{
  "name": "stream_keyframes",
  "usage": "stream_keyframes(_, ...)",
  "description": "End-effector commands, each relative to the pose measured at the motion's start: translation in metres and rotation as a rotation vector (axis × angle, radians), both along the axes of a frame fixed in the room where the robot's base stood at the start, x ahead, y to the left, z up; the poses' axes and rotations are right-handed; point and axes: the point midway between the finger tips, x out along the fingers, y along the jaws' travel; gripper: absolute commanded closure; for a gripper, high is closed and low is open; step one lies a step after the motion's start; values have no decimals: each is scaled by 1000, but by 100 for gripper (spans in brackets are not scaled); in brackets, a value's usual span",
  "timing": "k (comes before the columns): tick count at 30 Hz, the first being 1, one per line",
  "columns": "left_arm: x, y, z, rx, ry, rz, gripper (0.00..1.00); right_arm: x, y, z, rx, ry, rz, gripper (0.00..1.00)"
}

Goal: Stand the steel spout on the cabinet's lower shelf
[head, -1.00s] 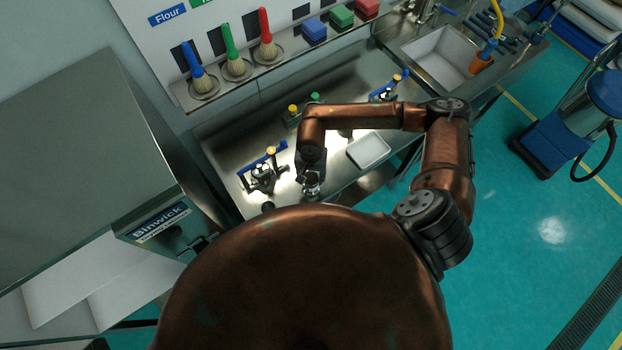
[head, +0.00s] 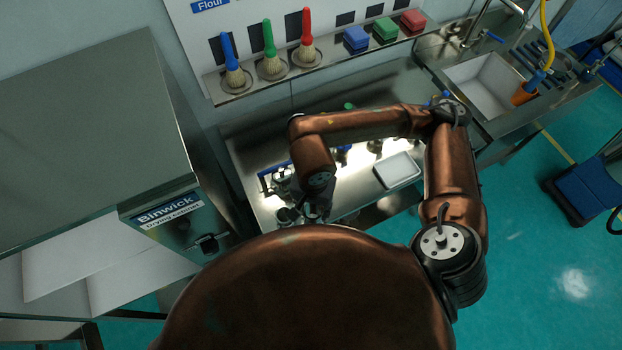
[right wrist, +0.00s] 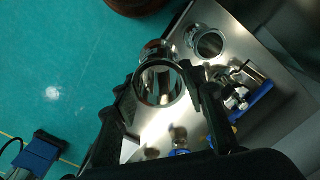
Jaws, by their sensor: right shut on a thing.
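My right gripper (right wrist: 160,82) is shut on a shiny steel ring-shaped piece, the steel spout (right wrist: 148,98), in the right wrist view. The spout's round open end faces the camera and its far end is hidden. In the head view the right gripper (head: 318,211) is small and dark, over the front edge of the steel bench. The cabinet (head: 160,215), labelled Binwick, stands at the left of the head view, apart from the gripper. I cannot make out its lower shelf clearly. My left gripper is not in view.
The steel bench (head: 345,205) carries a white tray (head: 398,171) and blue-handled clamps (right wrist: 255,102). Another steel ring (right wrist: 210,44) lies close to the held spout. A sink (head: 485,85) is at the right. Green floor is open at the right.

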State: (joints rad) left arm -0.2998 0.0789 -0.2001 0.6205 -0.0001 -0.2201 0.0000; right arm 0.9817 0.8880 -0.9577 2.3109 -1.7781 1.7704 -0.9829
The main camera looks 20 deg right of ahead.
Motion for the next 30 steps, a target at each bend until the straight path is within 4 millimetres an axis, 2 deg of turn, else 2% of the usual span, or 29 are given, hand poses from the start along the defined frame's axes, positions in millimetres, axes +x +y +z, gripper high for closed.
stream_keyframes(4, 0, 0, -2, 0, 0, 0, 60, -3, 3, 2, 0, 0, 1, 94)
stream_keyframes(8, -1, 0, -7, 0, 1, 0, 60, 5, 0, -4, -2, 1, 30, 94)
stream_keyframes(14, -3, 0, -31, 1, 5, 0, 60, 40, -18, -27, -4, 6, 191, 94)
stream_keyframes(21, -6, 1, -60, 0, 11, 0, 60, 90, -51, -53, -1, 7, 442, 94)
stream_keyframes(25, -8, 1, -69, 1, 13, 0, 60, 109, -67, -61, -1, 5, 545, 94)
stream_keyframes(30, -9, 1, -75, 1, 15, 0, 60, 122, -78, -64, 0, -1, 621, 94)
